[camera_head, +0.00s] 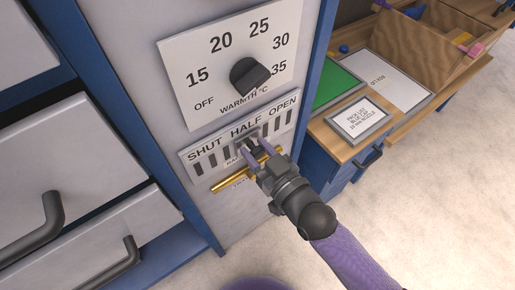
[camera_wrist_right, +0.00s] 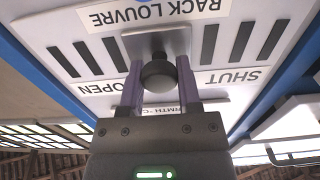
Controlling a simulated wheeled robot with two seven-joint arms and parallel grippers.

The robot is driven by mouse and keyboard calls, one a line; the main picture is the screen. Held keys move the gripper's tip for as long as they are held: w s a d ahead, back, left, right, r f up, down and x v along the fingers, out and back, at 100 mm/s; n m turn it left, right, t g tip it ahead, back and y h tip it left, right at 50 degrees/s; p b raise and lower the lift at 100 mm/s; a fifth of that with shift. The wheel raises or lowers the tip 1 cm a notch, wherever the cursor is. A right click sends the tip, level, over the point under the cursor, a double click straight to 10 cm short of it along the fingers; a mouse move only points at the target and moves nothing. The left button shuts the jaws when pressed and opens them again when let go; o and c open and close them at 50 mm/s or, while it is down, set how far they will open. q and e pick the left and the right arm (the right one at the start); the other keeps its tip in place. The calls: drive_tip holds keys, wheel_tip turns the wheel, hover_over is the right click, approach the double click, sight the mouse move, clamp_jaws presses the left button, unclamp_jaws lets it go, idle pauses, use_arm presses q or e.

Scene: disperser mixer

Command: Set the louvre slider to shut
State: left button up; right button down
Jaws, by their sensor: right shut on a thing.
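The louvre panel (camera_head: 205,168) is a pale plate with dark slots, marked SHUT at left, HALF in the middle and OPEN at right. The slider's grey plate (camera_wrist_right: 156,43) and round dark knob (camera_wrist_right: 158,76) sit near the middle, by HALF. My right gripper (camera_head: 254,148) has its purple fingers closed on either side of the knob. In the right wrist view the panel appears upside down, with SHUT at right, and the fingers (camera_wrist_right: 159,88) flank the knob. The gripper partly hides the slider in the head view. My left gripper is not in view.
A warmth dial (camera_head: 249,75) is above the louvre panel. A brass bar (camera_head: 232,181) runs just below the panel, close to my gripper. Drawers with dark handles (camera_head: 38,222) stand at left. A wooden bench (camera_head: 335,147) with a labelled card (camera_head: 359,119) is at right.

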sight(208, 163)
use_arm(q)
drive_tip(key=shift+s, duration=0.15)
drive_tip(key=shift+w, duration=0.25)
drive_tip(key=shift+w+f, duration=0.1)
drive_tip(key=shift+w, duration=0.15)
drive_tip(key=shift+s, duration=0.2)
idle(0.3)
use_arm(e)
drive_tip(key=s+a, duration=0.1)
drive_tip(key=a, duration=0.1)
drive_tip(key=s+a+p, duration=0.1)
drive_tip(key=s+a, duration=0.1)
drive_tip(key=s+a+p, duration=0.1)
drive_tip(key=a, duration=0.1)
drive_tip(key=shift+s+a, duration=0.2)
drive_tip(key=shift+s, duration=0.2)
drive_tip(key=shift+s+a+f, duration=0.1)
drive_tip(key=shift+s+a, duration=0.15)
drive_tip(key=shift+a, duration=0.1)
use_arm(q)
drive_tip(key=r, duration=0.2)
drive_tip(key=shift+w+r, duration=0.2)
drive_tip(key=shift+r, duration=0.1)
